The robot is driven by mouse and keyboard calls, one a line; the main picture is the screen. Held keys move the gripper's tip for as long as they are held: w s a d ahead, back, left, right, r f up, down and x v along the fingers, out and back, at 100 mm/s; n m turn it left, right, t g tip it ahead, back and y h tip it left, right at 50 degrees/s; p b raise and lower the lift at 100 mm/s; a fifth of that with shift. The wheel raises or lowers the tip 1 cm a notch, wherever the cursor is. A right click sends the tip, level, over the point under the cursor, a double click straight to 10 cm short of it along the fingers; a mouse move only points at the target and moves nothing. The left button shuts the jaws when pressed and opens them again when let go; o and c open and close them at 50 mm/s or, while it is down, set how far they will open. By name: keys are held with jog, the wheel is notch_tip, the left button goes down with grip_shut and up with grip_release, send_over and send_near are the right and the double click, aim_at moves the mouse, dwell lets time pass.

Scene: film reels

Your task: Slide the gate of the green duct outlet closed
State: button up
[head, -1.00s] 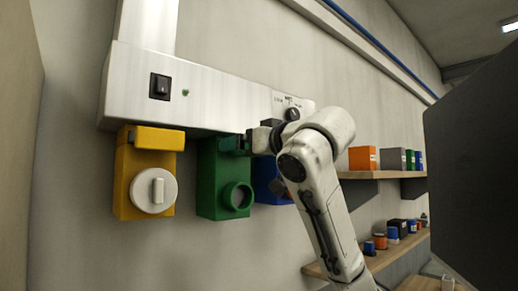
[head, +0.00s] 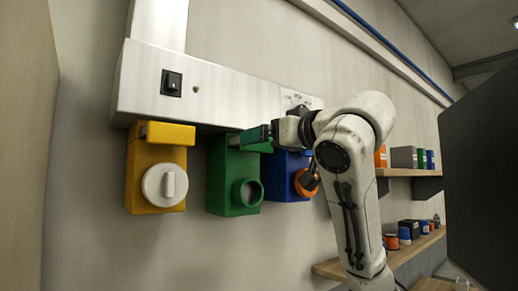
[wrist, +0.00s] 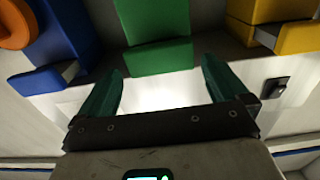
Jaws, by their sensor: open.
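The green duct outlet (head: 224,180) hangs under the metal duct, with a round open port low on its front. In the wrist view its box (wrist: 153,20) is at the top middle. The green bar of its gate (wrist: 158,57) lies across the box's lower end in that view. My gripper (head: 258,134) is level with the top of the green outlet in the head view. In the wrist view my gripper (wrist: 158,70) is open, with one dark green finger on each side of the bar. I cannot tell whether the fingers touch it. The gate's plate is hidden.
A yellow outlet (head: 145,178) with a white round cap stands left of the green one. A blue outlet (head: 279,178) with an orange ring is right of it, partly behind my arm. The metal duct (head: 220,88) runs just above. Shelves with small boxes (head: 402,156) are at right.

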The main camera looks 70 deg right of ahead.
jog(key=b+v, duration=0.1)
jog(key=v, duration=0.4)
jog(key=shift+s+a, duration=0.15)
jog(key=shift+s, duration=0.15)
jog(key=shift+f, duration=0.1)
